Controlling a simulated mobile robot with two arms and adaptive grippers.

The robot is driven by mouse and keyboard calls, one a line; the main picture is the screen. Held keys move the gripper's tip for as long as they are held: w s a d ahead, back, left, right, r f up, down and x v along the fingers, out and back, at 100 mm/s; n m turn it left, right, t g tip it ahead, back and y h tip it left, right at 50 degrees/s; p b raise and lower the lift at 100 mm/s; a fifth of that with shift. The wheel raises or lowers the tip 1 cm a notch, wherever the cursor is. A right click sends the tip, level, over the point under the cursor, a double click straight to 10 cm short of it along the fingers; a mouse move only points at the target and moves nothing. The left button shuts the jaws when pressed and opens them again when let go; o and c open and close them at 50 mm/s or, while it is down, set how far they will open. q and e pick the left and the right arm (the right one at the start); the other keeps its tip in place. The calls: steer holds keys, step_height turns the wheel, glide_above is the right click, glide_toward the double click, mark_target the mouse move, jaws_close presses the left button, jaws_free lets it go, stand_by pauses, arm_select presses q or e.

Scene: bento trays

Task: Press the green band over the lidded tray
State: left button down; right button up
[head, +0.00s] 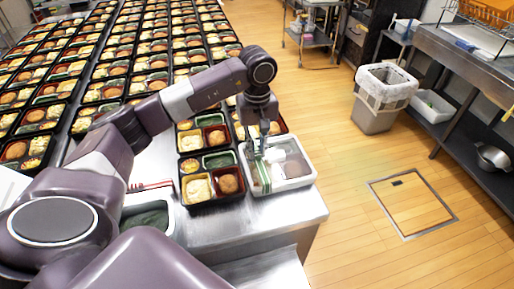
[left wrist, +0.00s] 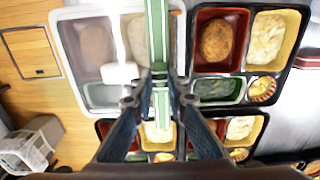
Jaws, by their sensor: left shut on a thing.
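The lidded tray (head: 284,187) is white-rimmed with a clear cover, at the near right corner of the steel table; it also shows in the left wrist view (left wrist: 64,45). The green band (head: 263,177), green with a white stripe, stands at the tray's left part in the head view. In the left wrist view the band (left wrist: 155,32) runs along one side of the tray. My left gripper (head: 259,153) is over the tray, pointing down, shut on the band. Whether the band's lower edges touch the tray is hidden. My right gripper is not in view.
An open black bento tray (head: 213,203) sits close to the left of the lidded tray. Rows of filled bento trays cover the table behind. A green-bottomed container (head: 163,213) is at the near left. A lined bin (head: 383,99) stands on the clear floor at right.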

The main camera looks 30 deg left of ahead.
arm_select(q)
steer(key=shift+f+b, duration=0.55)
steer(key=shift+f, duration=0.15)
steer(key=shift+f+b, duration=0.25)
steer(key=shift+b, duration=0.1)
stand_by(0.4)
steer(key=c, duration=1.8)
jaws_free()
steer(key=shift+o, duration=0.2)
steer(key=o, duration=0.5)
steer(key=shift+r, duration=0.1)
steer(key=shift+r+p, duration=2.45)
steer(key=shift+r, duration=1.5)
